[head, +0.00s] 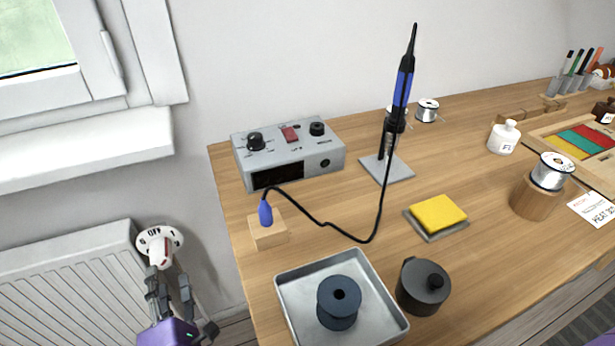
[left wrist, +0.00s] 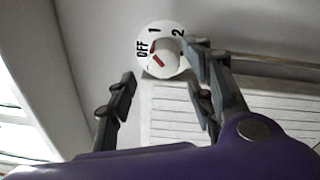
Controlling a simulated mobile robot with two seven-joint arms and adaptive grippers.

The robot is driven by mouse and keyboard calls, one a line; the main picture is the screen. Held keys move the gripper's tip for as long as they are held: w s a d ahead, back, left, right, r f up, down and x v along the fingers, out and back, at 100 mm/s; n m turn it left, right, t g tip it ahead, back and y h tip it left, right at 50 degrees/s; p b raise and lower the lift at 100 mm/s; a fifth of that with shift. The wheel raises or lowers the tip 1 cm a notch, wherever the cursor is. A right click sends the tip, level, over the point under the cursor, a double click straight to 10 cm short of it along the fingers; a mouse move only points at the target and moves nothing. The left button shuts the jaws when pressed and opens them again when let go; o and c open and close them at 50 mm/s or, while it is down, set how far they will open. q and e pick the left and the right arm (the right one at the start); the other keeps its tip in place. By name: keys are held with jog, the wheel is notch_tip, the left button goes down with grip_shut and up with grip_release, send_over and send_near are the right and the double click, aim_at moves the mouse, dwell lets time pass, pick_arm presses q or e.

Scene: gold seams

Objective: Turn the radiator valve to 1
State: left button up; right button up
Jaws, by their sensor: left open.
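The radiator valve (head: 158,241) is a white round dial with black markings and a red mark, at the top right corner of the radiator. In the left wrist view the valve (left wrist: 172,62) shows OFF, 1 and 2. One red mark lies between OFF and 1, and another red stripe is lower on the knob. My left gripper (head: 168,276) is just below the valve in the head view, fingers spread and pointing toward it. In the left wrist view my left gripper (left wrist: 160,66) has its fingers on either side of the knob; whether the right finger touches it is unclear.
The white radiator (head: 75,285) is under the window sill (head: 85,145). The wooden workbench (head: 230,215) is close on the right, with a soldering station (head: 288,150), wooden block (head: 268,232) and metal tray (head: 290,295) near its left edge.

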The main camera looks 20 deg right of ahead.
pick_arm(q)
jog(key=s, duration=0.5)
jog(key=shift+d+f, duration=0.1)
jog(key=shift+d, duration=0.05)
